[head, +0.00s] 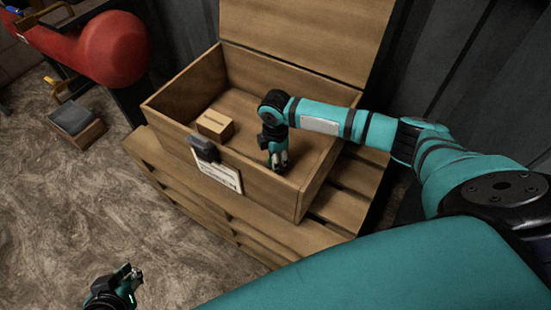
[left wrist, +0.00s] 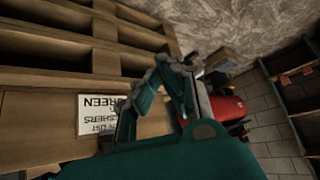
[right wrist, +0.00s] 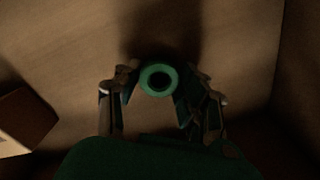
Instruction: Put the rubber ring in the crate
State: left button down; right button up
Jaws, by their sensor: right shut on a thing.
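The crate (head: 270,190) is a wooden box with its lid (head: 305,30) raised, standing on stacked pallets. My right gripper (head: 278,160) points down inside the crate, near its front right wall. In the right wrist view the rubber ring (right wrist: 157,79), a green ring with a dark hole, sits between the fingertips, and the gripper is shut on it. The crate's floor is behind it; I cannot tell whether the ring touches it. My left gripper (head: 130,282) is low at the bottom left, outside the crate; its fingers look together and empty in the left wrist view (left wrist: 178,68).
A small brown box (head: 214,125) lies in the crate, left of my right gripper. A dark latch (head: 204,147) and a white label (head: 217,172) are on the crate's front. A red machine part (head: 105,48) stands at the upper left. The floor at the left is mostly clear.

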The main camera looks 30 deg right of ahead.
jog(key=o, duration=1)
jog(key=shift+f, duration=0.15)
